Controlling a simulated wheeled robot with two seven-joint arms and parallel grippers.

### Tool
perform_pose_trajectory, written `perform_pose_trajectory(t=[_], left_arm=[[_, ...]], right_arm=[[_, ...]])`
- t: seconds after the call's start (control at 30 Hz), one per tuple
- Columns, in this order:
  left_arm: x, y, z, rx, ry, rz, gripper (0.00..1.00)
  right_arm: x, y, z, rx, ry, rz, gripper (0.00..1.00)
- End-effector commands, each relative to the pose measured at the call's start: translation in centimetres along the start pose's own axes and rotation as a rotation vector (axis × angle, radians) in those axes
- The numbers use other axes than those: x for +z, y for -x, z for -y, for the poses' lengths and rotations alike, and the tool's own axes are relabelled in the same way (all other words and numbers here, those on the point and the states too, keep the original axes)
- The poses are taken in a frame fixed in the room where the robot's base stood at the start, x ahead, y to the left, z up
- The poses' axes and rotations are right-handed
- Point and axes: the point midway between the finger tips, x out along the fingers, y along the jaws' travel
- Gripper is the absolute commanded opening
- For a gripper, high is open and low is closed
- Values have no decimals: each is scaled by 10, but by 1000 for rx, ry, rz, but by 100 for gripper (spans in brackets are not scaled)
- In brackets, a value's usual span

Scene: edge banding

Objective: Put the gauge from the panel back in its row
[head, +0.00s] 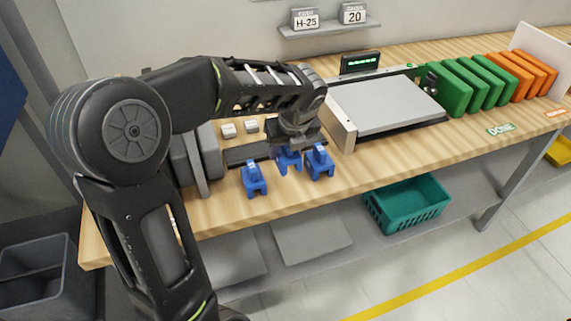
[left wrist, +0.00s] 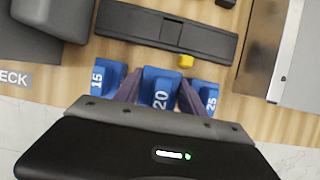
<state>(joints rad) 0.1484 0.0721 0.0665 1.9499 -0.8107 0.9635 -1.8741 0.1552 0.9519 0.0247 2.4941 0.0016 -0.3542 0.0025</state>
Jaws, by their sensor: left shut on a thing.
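Three blue gauges are at the left part of the bench. Gauge 15 (head: 254,179) stands on the left and gauge 25 (head: 320,163) on the right; both also show in the left wrist view, 15 (left wrist: 107,77) and 25 (left wrist: 206,97). My left gripper (head: 290,146) is shut on the middle gauge, marked 20 (left wrist: 160,90), between the other two. The held gauge (head: 288,160) looks a little above the bench; contact with the wood is unclear. The grey panel (head: 385,106) lies flat on the machine to the right, with no gauge visible on it. My right gripper is out of view.
Signs on the shelf read H-25 (head: 306,20) and 20 (head: 353,15). Green panels (head: 455,90) and orange panels (head: 515,75) stand at the right. A teal basket (head: 408,205) sits below.

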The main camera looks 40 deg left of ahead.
Motion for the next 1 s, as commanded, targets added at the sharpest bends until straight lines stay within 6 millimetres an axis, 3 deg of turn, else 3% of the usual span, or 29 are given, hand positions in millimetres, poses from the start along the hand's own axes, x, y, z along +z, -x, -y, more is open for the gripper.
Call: perform_pose_trajectory(t=[0.33,0.67,1.0], left_arm=[[-1,-4,0,0,0,0,2],[-18,-45,0,0,1,0,2],[-19,-48,0,-1,1,1,2]], right_arm=[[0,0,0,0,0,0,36],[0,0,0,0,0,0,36],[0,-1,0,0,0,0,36]])
